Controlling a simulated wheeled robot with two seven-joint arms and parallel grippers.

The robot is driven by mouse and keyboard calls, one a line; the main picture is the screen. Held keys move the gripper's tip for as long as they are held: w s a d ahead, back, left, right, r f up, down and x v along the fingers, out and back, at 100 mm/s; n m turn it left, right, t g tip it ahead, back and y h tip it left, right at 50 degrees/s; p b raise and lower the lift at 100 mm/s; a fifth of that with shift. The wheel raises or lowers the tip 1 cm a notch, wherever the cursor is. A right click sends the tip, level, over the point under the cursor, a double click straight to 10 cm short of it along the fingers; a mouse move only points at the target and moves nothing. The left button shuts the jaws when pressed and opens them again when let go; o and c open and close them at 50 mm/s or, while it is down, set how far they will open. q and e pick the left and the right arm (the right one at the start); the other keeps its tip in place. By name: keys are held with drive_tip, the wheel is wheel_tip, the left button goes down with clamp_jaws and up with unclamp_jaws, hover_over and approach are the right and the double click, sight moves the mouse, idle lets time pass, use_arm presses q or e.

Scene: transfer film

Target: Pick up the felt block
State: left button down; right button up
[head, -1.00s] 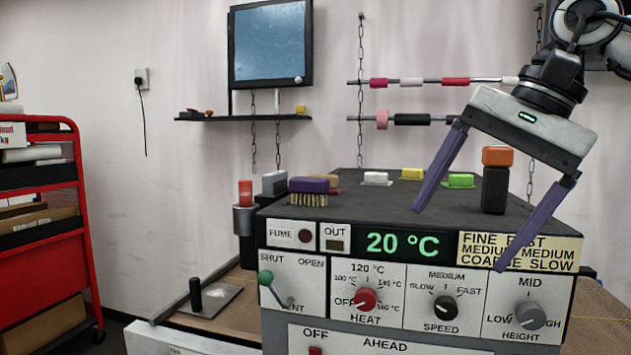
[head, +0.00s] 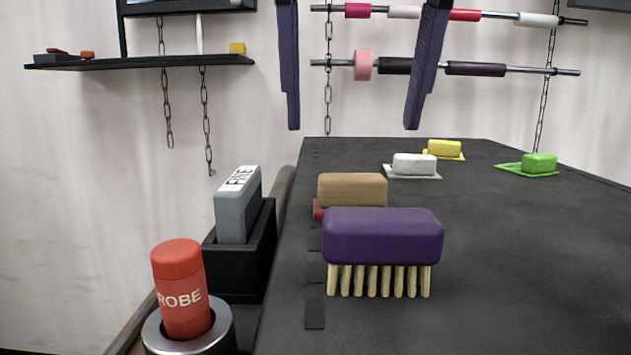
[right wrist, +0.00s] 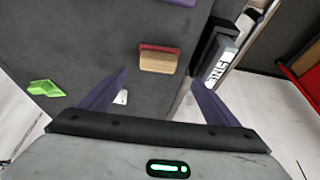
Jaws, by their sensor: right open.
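The felt block, a tan block (head: 352,188) with a red layer beneath, lies on the dark machine top, partly hidden behind a purple brush (head: 382,237). The right wrist view shows its tan face and red edge (right wrist: 158,60) just past my fingertips, between them sideways. My right gripper (head: 353,128) is open and empty, its two purple fingers hanging from the top of the head view, above and apart from the block. The right wrist view shows the same open fingers (right wrist: 158,78). My left gripper is not in view.
A grey block marked FINE (head: 237,205) stands in a black holder left of the felt block. A red cylinder (head: 180,290) stands in a metal cup. White (head: 414,164), yellow (head: 444,149) and green (head: 540,163) blocks lie farther right. The machine top (head: 540,270) is clear at right front.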

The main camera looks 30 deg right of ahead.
sight(353, 177)
drive_tip(key=x, duration=0.2)
drive_tip(key=s+x, duration=0.1)
drive_tip(key=x, duration=0.1)
drive_tip(key=shift+d+f, duration=0.1)
drive_tip(key=x, duration=0.4)
drive_tip(key=shift+w+f, duration=0.25)
drive_tip(key=shift+f, duration=0.1)
drive_tip(key=shift+w+d+f, duration=0.15)
drive_tip(key=shift+f, duration=0.2)
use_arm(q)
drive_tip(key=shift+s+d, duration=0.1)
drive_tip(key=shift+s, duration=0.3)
use_arm(e)
drive_tip(key=c, duration=1)
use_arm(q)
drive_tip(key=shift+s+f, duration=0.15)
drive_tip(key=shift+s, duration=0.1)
